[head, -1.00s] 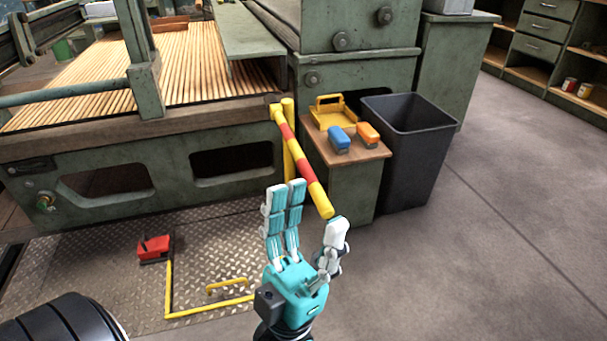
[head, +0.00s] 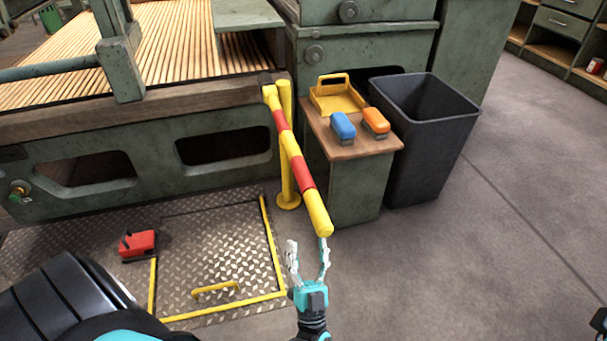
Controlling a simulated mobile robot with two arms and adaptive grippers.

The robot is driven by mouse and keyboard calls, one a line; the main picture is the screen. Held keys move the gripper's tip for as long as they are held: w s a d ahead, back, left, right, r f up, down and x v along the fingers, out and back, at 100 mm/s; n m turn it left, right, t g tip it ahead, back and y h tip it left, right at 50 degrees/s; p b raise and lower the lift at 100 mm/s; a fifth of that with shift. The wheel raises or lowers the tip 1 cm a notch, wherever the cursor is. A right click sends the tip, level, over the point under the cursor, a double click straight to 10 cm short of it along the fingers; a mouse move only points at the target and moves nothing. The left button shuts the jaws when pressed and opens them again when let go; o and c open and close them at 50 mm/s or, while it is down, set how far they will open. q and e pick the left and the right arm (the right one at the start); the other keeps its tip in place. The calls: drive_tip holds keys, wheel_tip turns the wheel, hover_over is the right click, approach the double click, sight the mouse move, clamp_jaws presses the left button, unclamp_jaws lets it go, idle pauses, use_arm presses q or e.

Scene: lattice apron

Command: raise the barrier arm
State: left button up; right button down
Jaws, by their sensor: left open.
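The barrier arm (head: 291,147) is a yellow and red striped bar. It runs from the top of a yellow post (head: 287,165) toward me, and its free end is lower in the picture. My left gripper (head: 308,246) is open and empty at this free end, just below it in the picture. Its right finger reaches up to the tip of the bar; I cannot tell whether they touch. The left finger stands apart to the left.
A small cabinet (head: 350,190) right of the post holds a yellow tray (head: 337,104), a blue brush (head: 342,127) and an orange brush (head: 375,122). A dark bin (head: 425,150) stands beside it. A red pedal (head: 138,243) lies on the floor plate (head: 215,245). Floor at right is clear.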

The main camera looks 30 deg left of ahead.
sight(304, 179)
use_arm(q)
drive_tip(key=b+x, duration=0.1)
drive_tip(key=x, duration=1.5)
drive_tip(key=shift+d, duration=0.1)
clamp_jaws()
